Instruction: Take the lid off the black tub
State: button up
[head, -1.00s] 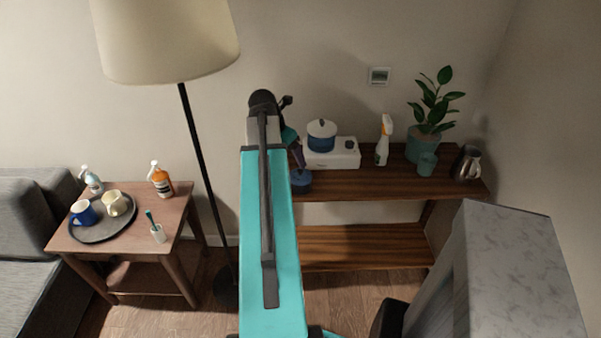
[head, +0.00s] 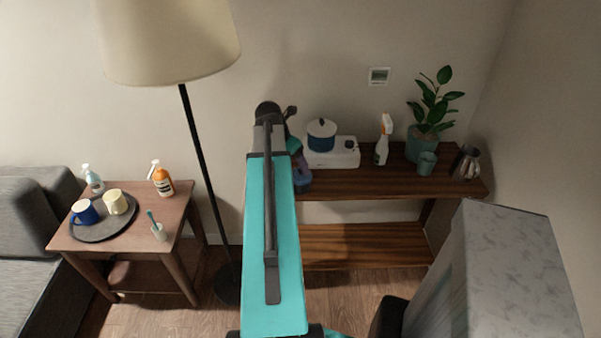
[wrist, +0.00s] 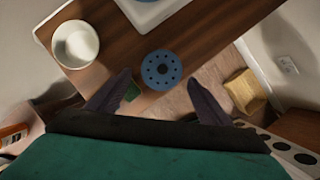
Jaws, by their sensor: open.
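I cannot make out a black tub in either view. My gripper (wrist: 157,100) is open and empty, its two dark fingers spread wide in the wrist view. Ahead of the gap between them is a round blue thing (wrist: 161,70) with a ring of dark holes in its top, near the shelf edge. In the head view, a blue thing (head: 303,183) shows low beside my gripper, partly hidden by it. A round, pale, rimmed thing (wrist: 76,45) stands on the wooden shelf (wrist: 120,50); I cannot tell whether it is a bowl or lidded.
A blue pot (head: 321,138) with a pale lid sits on a white hotplate (head: 345,160). A spray bottle (head: 383,140), plant (head: 430,110), teal cup (head: 426,163) and metal jug (head: 466,163) stand rightward. A floor lamp (head: 197,140) rises left of my arm.

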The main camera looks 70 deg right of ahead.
aim_at(298, 172)
jog(key=shift+p+x, duration=0.85)
jog(key=shift+x, duration=1.6)
jog(key=shift+s+a, duration=0.1)
jog(key=shift+a, duration=0.05)
jog(key=c, duration=1.5)
grip_shut()
jog(key=shift+a+f, duration=0.1)
